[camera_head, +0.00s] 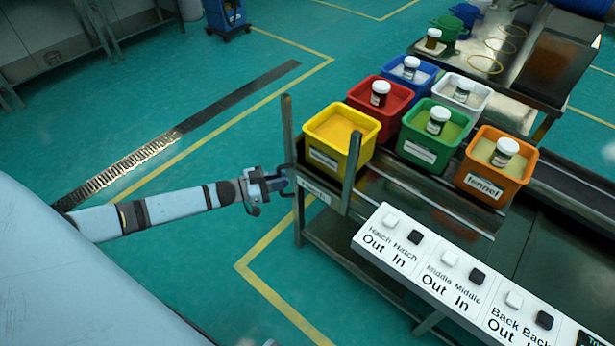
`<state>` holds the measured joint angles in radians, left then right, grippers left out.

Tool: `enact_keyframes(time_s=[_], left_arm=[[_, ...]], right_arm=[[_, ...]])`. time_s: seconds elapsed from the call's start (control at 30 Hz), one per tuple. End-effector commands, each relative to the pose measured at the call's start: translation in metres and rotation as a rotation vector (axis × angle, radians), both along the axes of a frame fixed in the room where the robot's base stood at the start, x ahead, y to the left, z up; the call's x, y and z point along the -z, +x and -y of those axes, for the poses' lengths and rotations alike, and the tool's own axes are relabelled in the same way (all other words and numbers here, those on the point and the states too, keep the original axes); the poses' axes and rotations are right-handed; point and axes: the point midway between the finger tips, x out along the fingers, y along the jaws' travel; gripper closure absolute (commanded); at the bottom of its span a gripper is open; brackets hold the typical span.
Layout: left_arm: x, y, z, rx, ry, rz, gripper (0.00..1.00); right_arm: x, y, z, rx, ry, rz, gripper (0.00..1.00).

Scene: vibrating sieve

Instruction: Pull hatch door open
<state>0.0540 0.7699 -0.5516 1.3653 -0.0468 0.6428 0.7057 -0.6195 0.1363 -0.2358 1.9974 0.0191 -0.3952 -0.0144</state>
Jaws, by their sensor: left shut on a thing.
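The hatch door (322,192) is a grey metal plate with a dark label at the left end of the conveyor frame. It sits low between two upright posts, below the yellow bin. My left gripper (284,184) reaches in from the left, at the door's left edge. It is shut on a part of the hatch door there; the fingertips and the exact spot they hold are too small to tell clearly. I cannot tell how far the door stands open. My right gripper is out of view.
A yellow bin (366,122) of powder stands just behind the door. Red, blue, white, green and orange bins with jars stand on the conveyor beyond it. A white button panel (420,283) labelled Hatch, Middle and Back is at the lower right. Green floor left of the frame is open.

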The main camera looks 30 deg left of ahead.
Motion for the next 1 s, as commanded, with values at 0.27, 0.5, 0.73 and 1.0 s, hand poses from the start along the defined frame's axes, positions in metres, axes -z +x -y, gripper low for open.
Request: enact_keyframes(time_s=[0.27,0.5,0.73,1.0], left_arm=[[0.008,-0.015,-0.050,0.261,0.006,0.002,1.00],[0.007,-0.018,-0.089,0.476,0.003,0.003,1.00],[0.005,-0.016,-0.120,0.539,0.000,0.001,1.00],[0.002,-0.011,-0.140,0.538,-0.001,0.001,1.00]], right_arm=[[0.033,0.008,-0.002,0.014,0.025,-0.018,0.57],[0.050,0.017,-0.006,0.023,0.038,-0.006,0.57],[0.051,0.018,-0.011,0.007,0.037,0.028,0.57],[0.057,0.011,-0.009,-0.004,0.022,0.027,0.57]])
